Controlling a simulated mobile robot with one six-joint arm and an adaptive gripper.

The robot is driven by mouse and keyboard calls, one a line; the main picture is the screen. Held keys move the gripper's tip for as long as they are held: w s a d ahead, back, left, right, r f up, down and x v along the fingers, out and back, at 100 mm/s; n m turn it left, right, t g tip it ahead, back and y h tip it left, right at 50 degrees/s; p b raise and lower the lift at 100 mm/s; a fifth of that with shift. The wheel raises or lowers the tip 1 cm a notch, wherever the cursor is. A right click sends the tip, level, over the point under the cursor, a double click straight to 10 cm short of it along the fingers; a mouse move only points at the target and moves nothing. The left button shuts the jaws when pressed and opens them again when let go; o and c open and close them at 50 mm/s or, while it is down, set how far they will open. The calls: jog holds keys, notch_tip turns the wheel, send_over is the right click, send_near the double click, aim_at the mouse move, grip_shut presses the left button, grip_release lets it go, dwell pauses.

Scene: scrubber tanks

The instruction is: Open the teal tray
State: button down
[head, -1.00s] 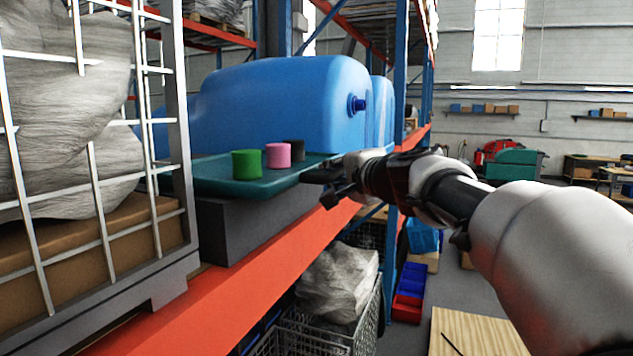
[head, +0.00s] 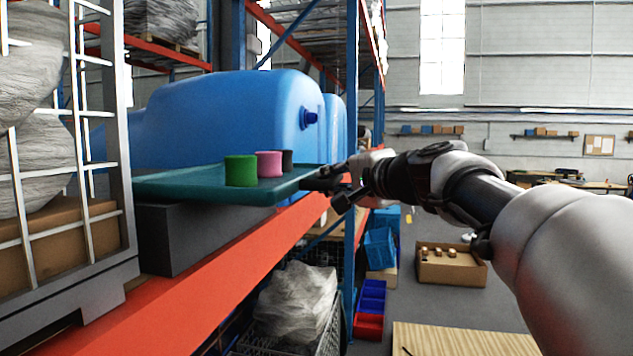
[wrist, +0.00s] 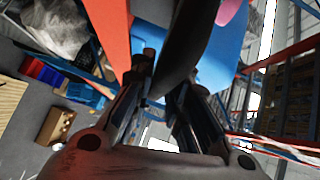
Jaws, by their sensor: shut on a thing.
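The teal tray (head: 205,188) lies flat on a dark grey block on the orange shelf beam, in front of a blue tank (head: 235,115). In the wrist view the two fingers of my gripper (wrist: 160,88) close around a dark piece, seemingly the tray's edge or handle. The exact contact is partly hidden.
A wire cage (head: 105,150) stands close at the left. The orange beam (head: 200,300) runs below the tray. A blue rack post (head: 351,130) rises behind my gripper.

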jog(key=c, duration=1.5)
grip_release()
jog(key=shift+c, duration=0.2)
jog(key=v, duration=1.2)
